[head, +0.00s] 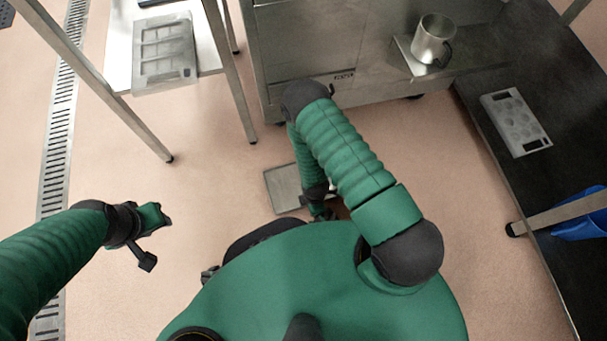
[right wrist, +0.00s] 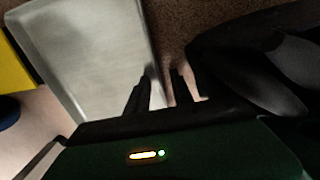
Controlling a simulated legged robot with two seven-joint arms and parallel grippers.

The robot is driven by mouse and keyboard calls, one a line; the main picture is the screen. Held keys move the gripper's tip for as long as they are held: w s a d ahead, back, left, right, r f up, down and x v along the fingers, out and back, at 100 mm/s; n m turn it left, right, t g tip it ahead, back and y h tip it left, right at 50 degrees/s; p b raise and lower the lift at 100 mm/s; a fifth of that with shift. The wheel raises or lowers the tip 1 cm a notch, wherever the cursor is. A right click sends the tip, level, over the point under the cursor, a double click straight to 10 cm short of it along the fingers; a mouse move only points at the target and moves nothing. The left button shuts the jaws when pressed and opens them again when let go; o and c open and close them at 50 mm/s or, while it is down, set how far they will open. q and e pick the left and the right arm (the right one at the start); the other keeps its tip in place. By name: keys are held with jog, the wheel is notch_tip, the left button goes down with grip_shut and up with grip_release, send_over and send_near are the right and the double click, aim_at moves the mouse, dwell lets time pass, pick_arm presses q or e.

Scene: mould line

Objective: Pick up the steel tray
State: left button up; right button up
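The steel tray (head: 281,187) is a flat, grey rectangle that looks to lie on the floor in front of the steel machine. My right arm reaches down over its right side and hides part of it. In the right wrist view the tray (right wrist: 85,50) fills the upper left. My right gripper (right wrist: 162,90) has its two dark fingers apart, one over the tray near its edge and one past that edge. I cannot see contact. My left gripper (head: 160,220) is off to the left above bare floor, with nothing visible in it; its finger gap is unclear.
A steel machine (head: 310,50) stands ahead, with a metal mug (head: 432,38) on its ledge. A table with a grey mould (head: 163,52) is at upper left. A dark bench (head: 490,75) at right bears a white mould (head: 516,121). Floor at left is clear beside a drain (head: 57,150).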

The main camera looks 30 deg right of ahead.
jog(key=shift+r, duration=0.15)
grip_shut()
dwell(1.2)
